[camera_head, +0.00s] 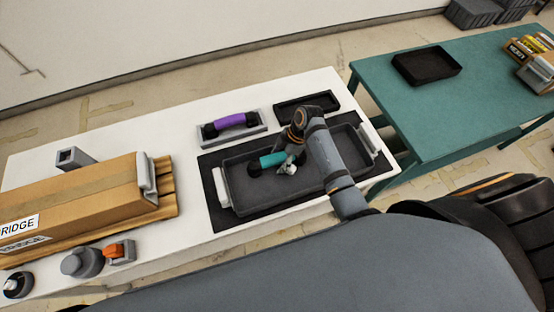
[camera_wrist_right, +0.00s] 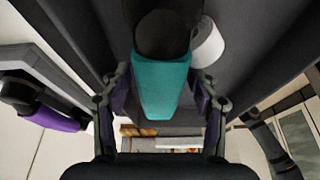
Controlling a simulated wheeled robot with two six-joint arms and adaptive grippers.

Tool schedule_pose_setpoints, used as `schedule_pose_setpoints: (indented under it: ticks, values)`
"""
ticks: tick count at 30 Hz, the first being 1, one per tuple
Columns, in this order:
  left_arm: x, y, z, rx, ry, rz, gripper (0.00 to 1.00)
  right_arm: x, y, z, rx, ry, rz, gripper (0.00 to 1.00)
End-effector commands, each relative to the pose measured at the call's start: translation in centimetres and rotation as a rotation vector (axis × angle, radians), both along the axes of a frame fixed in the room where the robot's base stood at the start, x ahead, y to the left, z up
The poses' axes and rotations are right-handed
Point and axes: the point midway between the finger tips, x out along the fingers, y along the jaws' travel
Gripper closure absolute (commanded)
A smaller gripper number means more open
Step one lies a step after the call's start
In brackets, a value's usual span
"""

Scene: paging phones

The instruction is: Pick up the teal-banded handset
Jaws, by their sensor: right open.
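The teal-banded handset (camera_head: 272,160) lies in a dark grey tray (camera_head: 238,201) with pale end handles on the white table. Its black end and teal band also show in the right wrist view (camera_wrist_right: 161,88). My right gripper (camera_head: 284,163) is down in the tray at the handset. In the right wrist view its two fingers (camera_wrist_right: 160,98) stand open, one on each side of the teal band. I cannot tell whether they touch it. The handset's far end is partly hidden by the gripper. My left gripper is not in view.
A purple-banded handset (camera_head: 231,122) rests on a grey cradle behind the tray. A small black tray (camera_head: 306,106) stands beside it. A white cylindrical object (camera_wrist_right: 208,43) is close to the teal handset. A cardboard box (camera_head: 80,201) fills the table's left. A teal table (camera_head: 440,112) stands right.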

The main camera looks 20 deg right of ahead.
Motion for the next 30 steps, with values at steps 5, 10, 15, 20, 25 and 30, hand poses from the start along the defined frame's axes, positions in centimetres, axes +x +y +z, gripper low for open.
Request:
schedule_pose_setpoints:
  ticks: [5, 10, 15, 20, 25, 30]
  values:
    - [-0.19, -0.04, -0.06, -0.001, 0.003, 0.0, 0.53, 0.0, -0.03, 0.0, 0.0, 0.0, 0.0, 0.4]
    - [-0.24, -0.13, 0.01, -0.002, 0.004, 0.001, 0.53, -0.01, -0.04, -0.09, 0.0, 0.0, -0.001, 0.4]
    - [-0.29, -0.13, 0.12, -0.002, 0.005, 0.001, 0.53, -0.01, -0.04, -0.34, 0.0, 0.001, -0.001, 0.4]
    - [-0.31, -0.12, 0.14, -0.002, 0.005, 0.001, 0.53, 0.01, -0.05, -0.49, 0.0, 0.0, -0.001, 0.4]
    - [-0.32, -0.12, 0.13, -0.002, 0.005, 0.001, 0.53, 0.01, -0.05, -0.49, 0.0, 0.0, -0.001, 0.4]
    - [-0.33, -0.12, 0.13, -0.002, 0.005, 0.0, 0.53, 0.01, -0.04, -0.47, 0.0, 0.0, -0.001, 0.63]
